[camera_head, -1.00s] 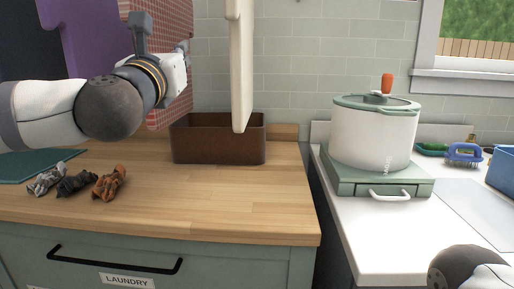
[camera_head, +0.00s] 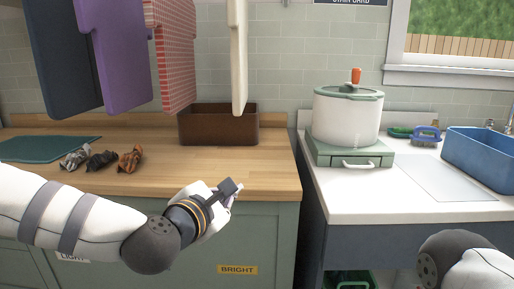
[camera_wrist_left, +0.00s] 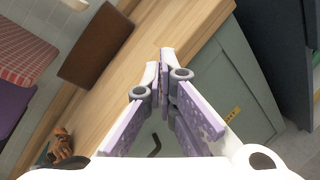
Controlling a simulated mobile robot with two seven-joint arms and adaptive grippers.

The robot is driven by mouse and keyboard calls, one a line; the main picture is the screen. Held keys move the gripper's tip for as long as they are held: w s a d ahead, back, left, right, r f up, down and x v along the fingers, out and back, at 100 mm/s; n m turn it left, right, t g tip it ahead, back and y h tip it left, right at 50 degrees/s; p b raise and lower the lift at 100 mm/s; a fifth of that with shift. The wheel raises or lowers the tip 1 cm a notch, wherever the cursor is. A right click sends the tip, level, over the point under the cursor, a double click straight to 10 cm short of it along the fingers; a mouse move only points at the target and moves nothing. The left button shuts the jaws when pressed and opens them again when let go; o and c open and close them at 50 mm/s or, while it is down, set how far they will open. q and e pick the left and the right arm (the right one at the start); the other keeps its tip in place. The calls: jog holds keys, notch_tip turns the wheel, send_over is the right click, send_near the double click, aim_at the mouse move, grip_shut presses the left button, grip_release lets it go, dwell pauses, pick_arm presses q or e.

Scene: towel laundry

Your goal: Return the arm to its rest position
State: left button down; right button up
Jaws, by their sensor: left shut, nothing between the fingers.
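My left arm comes in from the left in the head view, and its gripper (camera_head: 232,190) is in front of the wooden counter's front edge. The left wrist view shows the same gripper (camera_wrist_left: 166,62) with its fingertips together and nothing between them. Below and beyond the fingers are the counter edge and a green cabinet front (camera_wrist_left: 232,85). My right arm (camera_head: 462,265) shows only in part at the bottom right; its gripper is out of view.
Small crumpled cloths (camera_head: 102,160) lie on the wooden counter (camera_head: 220,168) by a brown box (camera_head: 218,128). Hanging towels (camera_head: 112,55) are above. A white pot (camera_head: 346,118) on a green base and a blue bin (camera_head: 480,158) stand on the right counter.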

pick_arm(q)
jog(key=s+f+m+g, duration=0.4)
jog(key=s+f+m, duration=0.2)
jog(key=s+f, duration=0.6)
jog(key=s+f+m+g, duration=0.55)
jog(key=s+f, duration=0.35)
jog(key=f, duration=0.6)
jog(key=s+a+f+m+g+y, duration=0.2)
jog(key=s+a, duration=0.6)
jog(key=s, duration=0.6)
jog(key=s+a+f+m+g+y, duration=0.3)
jog(key=s+a+f+m+g, duration=0.2)
jog(key=s, duration=0.9)
jog(key=a+f+m, duration=0.1)
jog(key=a+m, duration=0.2)
jog(key=m, duration=0.1)
jog(key=shift+a, duration=0.25)
jog(key=shift+s+m+g, duration=0.1)
jog(key=shift+m+g, duration=0.15)
